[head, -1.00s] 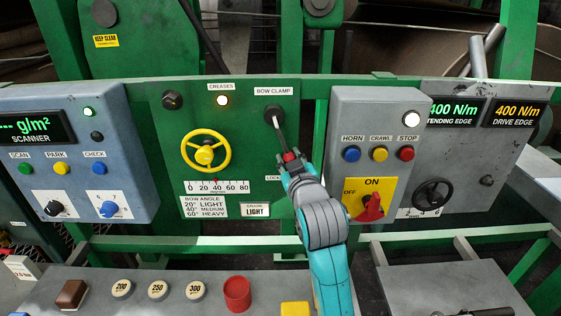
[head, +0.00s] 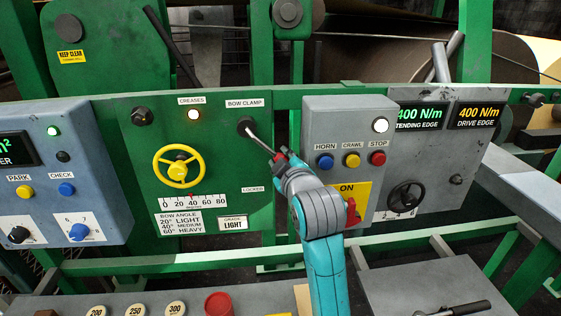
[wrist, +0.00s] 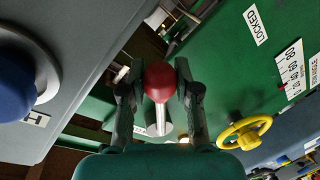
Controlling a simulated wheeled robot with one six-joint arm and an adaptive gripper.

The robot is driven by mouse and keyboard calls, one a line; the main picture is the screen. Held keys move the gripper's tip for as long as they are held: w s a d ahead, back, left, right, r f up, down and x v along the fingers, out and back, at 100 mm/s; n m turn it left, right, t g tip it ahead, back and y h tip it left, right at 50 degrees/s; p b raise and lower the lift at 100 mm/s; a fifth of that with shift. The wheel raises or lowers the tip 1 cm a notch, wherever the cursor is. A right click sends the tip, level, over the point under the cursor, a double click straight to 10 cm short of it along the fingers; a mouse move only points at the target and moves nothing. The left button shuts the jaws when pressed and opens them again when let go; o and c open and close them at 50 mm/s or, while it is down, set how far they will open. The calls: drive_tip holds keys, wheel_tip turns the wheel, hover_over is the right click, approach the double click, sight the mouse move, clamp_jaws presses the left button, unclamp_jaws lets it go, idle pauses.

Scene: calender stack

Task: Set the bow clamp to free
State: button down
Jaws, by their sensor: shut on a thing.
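The bow clamp is a lever on the green panel below the BOW CLAMP label (head: 244,103). Its black pivot (head: 246,125) carries a pale rod (head: 260,140) that slants down and right to a red knob. The red knob also shows in the wrist view (wrist: 159,82), between the two fingers. My gripper (head: 279,158) is shut on this knob and mostly hides it in the head view. The LOCKED label (head: 254,189) lies below the pivot, left of my arm. No free label can be seen.
A grey control box (head: 345,115) with blue, yellow and red buttons stands close right of my gripper. A yellow handwheel (head: 178,167) is on the green panel to the left. A grey bench (head: 60,306) with several round pieces lies below.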

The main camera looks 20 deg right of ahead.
drive_tip(key=shift+r, duration=0.1)
drive_tip(key=c, duration=0.8)
unclamp_jaws()
drive_tip(key=v, duration=0.7)
drive_tip(key=shift+s, duration=0.25)
drive_tip(key=shift+s, duration=0.1)
